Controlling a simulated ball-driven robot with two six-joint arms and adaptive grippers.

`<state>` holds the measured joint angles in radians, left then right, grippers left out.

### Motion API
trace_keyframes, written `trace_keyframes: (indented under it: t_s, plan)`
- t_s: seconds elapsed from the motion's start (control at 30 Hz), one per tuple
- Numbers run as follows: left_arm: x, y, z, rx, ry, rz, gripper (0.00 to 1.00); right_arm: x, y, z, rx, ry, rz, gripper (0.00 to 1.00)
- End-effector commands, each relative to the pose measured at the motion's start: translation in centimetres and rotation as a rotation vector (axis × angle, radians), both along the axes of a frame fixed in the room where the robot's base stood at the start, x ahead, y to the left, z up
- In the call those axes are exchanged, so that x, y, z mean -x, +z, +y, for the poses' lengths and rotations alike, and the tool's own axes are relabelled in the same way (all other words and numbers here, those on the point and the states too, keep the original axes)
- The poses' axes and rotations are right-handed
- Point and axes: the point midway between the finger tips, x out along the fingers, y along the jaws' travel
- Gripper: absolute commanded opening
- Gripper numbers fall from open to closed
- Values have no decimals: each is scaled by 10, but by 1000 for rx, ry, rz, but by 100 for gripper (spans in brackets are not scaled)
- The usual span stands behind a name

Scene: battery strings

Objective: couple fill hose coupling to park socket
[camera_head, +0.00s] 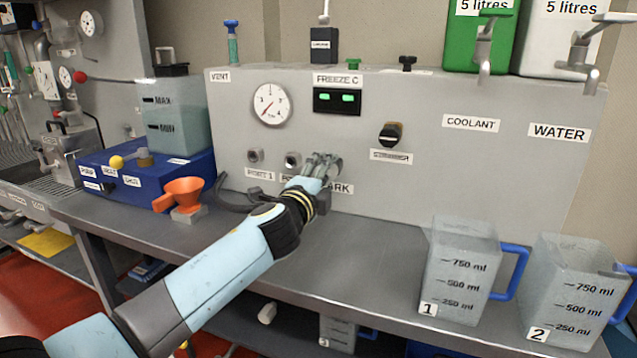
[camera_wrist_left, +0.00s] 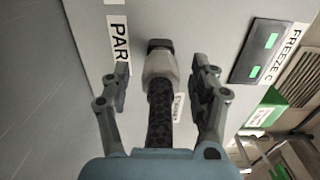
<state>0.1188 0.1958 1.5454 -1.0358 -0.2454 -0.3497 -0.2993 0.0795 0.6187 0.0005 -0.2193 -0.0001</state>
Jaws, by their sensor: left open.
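The fill hose coupling (camera_wrist_left: 160,66) is a light grey fitting between my left fingers in the left wrist view. Its front end is at a dark fitting (camera_wrist_left: 159,43) on the grey panel, by a partly covered label (camera_wrist_left: 119,42) reading "PAR". I cannot tell whether it is locked in. The black hose (camera_wrist_left: 160,112) runs back from it under the gripper. My left gripper (camera_head: 324,166) is open around the coupling, with gaps at both sides; it also shows in the left wrist view (camera_wrist_left: 160,86). In the head view it hides the park socket and coupling. My right gripper is not in view.
Two small ports (camera_head: 255,156) (camera_head: 293,160) sit left of my gripper. Clear jugs (camera_head: 460,270) (camera_head: 575,295) stand at the right. The counter (camera_head: 350,250) before the panel is free.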

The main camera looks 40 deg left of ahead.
Motion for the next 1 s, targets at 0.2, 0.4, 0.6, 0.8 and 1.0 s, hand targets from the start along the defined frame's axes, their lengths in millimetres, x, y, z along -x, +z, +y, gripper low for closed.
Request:
trace_keyframes:
  t_s: [0.2,0.4,0.6,0.8,1.0]
  plan:
    - [38,-1,-9,1,-2,2,62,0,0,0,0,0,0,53]
    - [81,-1,-20,0,-1,2,62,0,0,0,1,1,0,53]
    - [107,0,-26,1,-1,0,62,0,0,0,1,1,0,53]
    - [113,1,-27,1,0,-1,62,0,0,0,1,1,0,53]
    - [113,1,-27,1,0,-1,62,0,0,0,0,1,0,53]
